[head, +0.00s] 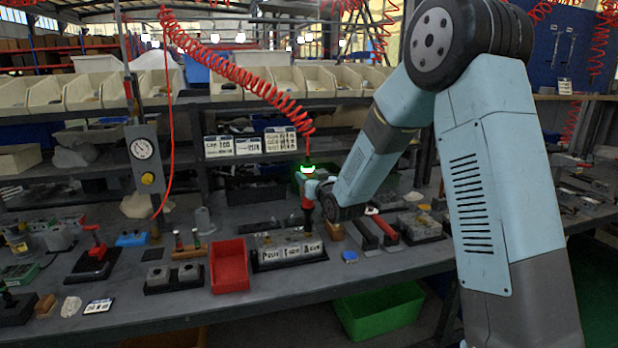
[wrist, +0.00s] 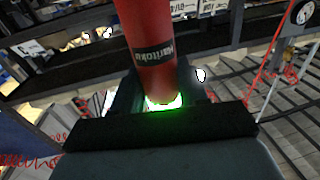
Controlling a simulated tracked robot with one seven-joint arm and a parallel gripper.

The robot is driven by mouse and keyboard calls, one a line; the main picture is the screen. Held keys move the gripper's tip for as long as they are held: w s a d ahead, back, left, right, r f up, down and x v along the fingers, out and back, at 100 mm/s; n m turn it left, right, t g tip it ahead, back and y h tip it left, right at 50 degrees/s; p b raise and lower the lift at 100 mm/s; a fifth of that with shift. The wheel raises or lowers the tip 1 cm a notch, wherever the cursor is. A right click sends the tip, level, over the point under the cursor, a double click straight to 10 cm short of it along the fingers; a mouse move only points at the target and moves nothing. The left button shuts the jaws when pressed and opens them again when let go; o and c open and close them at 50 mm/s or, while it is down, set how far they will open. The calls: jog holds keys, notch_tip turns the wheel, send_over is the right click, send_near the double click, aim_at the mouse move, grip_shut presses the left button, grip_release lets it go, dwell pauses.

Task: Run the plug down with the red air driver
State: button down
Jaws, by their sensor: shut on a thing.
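The red air driver (head: 307,201) hangs upright from a red coiled hose (head: 240,78) in the head view, with a green light glowing near its top. My gripper (head: 311,186) is shut on the driver. In the wrist view the red driver body (wrist: 150,30) with a dark label stands between my fingers, a green glow below it. The driver's lower end is over the right part of the valve block (head: 289,250), a grey block with white marked plates on its front. The plug cannot be made out, nor whether the tip touches it.
A red bin (head: 229,266) stands left of the valve block. A dark fixture with grey blocks (head: 174,277) is further left. A blue round piece (head: 349,256) and red-and-grey bars (head: 381,228) lie to the right. A green crate (head: 380,309) sits below the bench edge.

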aim_at(308, 159)
jog(key=shift+s+f, duration=0.1)
jog(key=shift+f, duration=0.95)
dwell(3.0)
jog(key=shift+r, duration=0.2)
jog(key=shift+r, duration=3.8)
